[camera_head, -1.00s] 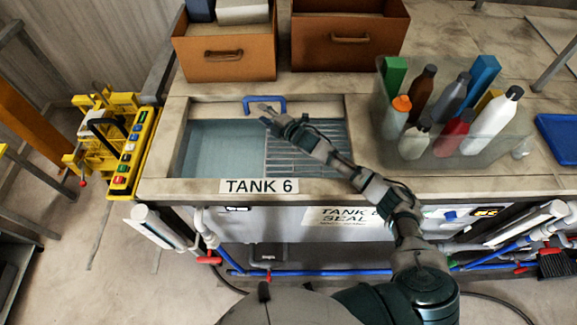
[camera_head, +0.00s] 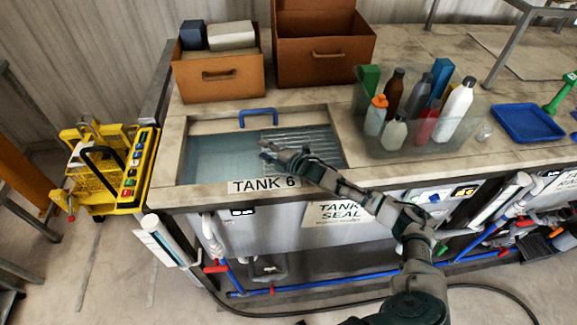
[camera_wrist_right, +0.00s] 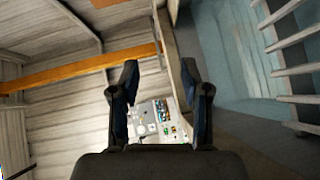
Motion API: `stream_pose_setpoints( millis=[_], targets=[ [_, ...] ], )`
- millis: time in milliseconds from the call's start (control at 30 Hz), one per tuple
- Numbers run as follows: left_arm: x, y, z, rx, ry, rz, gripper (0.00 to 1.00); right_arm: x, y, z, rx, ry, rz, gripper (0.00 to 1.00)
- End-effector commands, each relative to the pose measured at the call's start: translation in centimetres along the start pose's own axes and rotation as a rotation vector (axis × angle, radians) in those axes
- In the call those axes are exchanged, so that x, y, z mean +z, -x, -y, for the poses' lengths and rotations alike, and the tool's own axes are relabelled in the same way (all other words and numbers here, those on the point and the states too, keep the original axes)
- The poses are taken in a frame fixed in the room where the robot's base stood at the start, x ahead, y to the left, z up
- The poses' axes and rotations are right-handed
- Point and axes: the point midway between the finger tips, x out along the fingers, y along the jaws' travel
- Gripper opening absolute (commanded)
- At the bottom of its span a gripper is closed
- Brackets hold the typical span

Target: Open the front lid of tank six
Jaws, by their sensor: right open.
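Tank six is a sunken basin in the worktop (camera_head: 180,160), marked by the TANK 6 label (camera_head: 264,185) on its front rim. Its blue water (camera_head: 215,155) and a slatted metal rack (camera_head: 315,140) show through the opening. A blue handle (camera_head: 258,112) stands on a pale strip at the back edge of the opening. My right gripper (camera_head: 266,150) is open and empty over the opening, apart from the handle. In the right wrist view my two fingers (camera_wrist_right: 160,78) are spread with nothing between them. My left gripper is not in view.
Two brown boxes (camera_head: 218,78) stand behind the tank. A clear bin (camera_head: 375,147) of several bottles is to the right, with a blue tray (camera_head: 528,122) beyond. A yellow trolley (camera_head: 100,170) stands on the floor at left.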

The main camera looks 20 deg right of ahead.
Motion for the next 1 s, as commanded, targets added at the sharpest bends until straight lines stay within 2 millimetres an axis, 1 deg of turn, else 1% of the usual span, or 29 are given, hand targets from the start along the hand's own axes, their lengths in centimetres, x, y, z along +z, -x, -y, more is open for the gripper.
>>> stream_pose_setpoints(
  millis=[33, 300, 400, 500, 700, 1000],
  targets=[
    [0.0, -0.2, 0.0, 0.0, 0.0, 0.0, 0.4, 0.1, 1.1, 0.3, -0.003, 0.001, 0.001, 0.46],
    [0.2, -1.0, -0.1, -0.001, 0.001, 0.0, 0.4, 0.2, 6.8, 0.3, -0.001, 0.002, 0.002, 0.46],
    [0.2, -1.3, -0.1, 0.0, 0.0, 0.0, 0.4, 0.1, 8.5, 0.2, -0.001, 0.002, 0.002, 0.46],
    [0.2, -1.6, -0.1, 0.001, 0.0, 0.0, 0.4, 0.0, 9.7, 0.2, -0.001, 0.003, 0.002, 0.46],
    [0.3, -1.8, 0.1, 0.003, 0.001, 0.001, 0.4, -0.3, 10.8, 0.0, -0.003, 0.004, 0.002, 0.46],
    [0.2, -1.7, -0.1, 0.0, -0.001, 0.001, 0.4, 0.0, 11.1, 0.0, 0.001, 0.002, 0.001, 0.46]
  ],
)
